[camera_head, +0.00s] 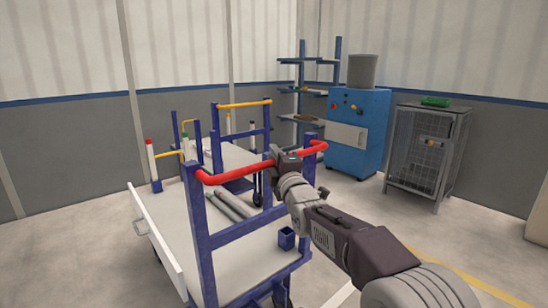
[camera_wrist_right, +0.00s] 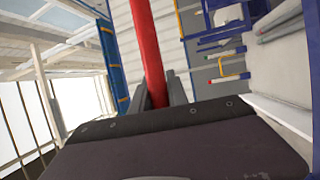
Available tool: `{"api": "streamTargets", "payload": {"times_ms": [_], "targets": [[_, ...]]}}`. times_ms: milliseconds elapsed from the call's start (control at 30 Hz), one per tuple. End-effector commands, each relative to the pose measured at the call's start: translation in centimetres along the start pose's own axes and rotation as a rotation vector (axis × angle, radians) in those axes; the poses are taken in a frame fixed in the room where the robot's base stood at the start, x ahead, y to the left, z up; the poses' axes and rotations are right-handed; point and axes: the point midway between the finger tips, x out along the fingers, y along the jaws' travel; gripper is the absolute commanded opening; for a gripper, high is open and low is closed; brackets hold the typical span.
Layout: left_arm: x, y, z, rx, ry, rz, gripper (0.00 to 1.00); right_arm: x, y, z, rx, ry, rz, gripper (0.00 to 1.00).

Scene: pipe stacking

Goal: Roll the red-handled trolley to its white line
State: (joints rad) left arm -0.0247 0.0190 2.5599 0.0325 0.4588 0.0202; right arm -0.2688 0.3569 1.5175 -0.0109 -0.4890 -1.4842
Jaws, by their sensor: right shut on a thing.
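The red-handled trolley has a pale deck (camera_head: 235,262), blue end posts and a red handle bar (camera_head: 225,178) across their tops. Grey pipes lie on its deck. My right gripper (camera_head: 282,156) is shut on the red bar, toward its right part. In the right wrist view the red bar (camera_wrist_right: 146,40) runs down between the two fingers (camera_wrist_right: 158,97). A short whitish line (camera_head: 342,296) shows on the floor to the right of the trolley, partly hidden by my right arm. My left gripper is not in view.
A trolley with yellow handles (camera_head: 243,104) stands just behind. A blue cabinet (camera_head: 358,130) with a grey bin on top, a wire cage (camera_head: 428,150) and a blue rack (camera_head: 305,100) stand by the back wall. A yellow floor line (camera_head: 465,275) crosses the open floor at right.

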Motion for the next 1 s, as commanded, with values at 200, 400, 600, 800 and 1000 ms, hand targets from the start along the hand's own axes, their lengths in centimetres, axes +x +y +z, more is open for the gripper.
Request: {"api": "streamTargets", "payload": {"times_ms": [200,400,600,800,1000], "targets": [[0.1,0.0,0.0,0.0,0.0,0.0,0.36,-0.1,-0.5,0.1,0.0,-0.002,-0.011,0.41],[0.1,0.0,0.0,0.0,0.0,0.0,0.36,0.0,-0.3,0.1,0.0,-0.001,-0.007,0.41],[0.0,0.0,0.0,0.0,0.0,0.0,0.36,-1.0,-0.2,0.1,0.0,-0.001,-0.006,0.41],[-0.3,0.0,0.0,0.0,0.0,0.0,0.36,-4.5,-0.2,0.1,0.0,-0.002,-0.008,0.41],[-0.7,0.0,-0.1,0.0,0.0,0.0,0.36,-7.8,-0.2,0.1,-0.001,-0.002,-0.008,0.41]]}}
